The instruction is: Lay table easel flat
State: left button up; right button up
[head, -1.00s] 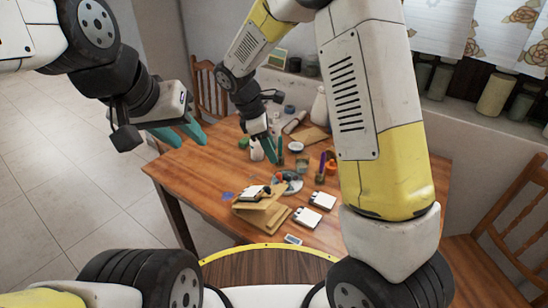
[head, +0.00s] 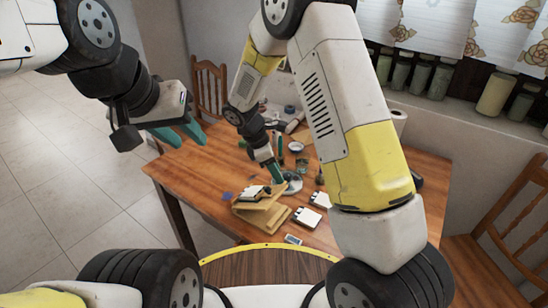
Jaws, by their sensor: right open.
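The light wooden table easel (head: 268,217) is small in the head view, near the front middle of the brown table. It looks low and tilted, but its exact angle is hard to tell. A small white and dark item (head: 250,192) is at its upper left. My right gripper (head: 276,174) points down just behind the easel's upper edge. It is open, and whether a finger touches the wood is unclear. My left gripper (head: 184,133) is open and empty above the table's left edge, away from the easel.
White-topped small items (head: 307,218) lie right of the easel, and a small card-like item (head: 293,239) lies in front. A round dish (head: 292,184) and several jars crowd behind. The table's left side (head: 190,175) is mostly clear. A wooden chair (head: 510,235) stands at right.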

grip_shut()
dwell(1.4)
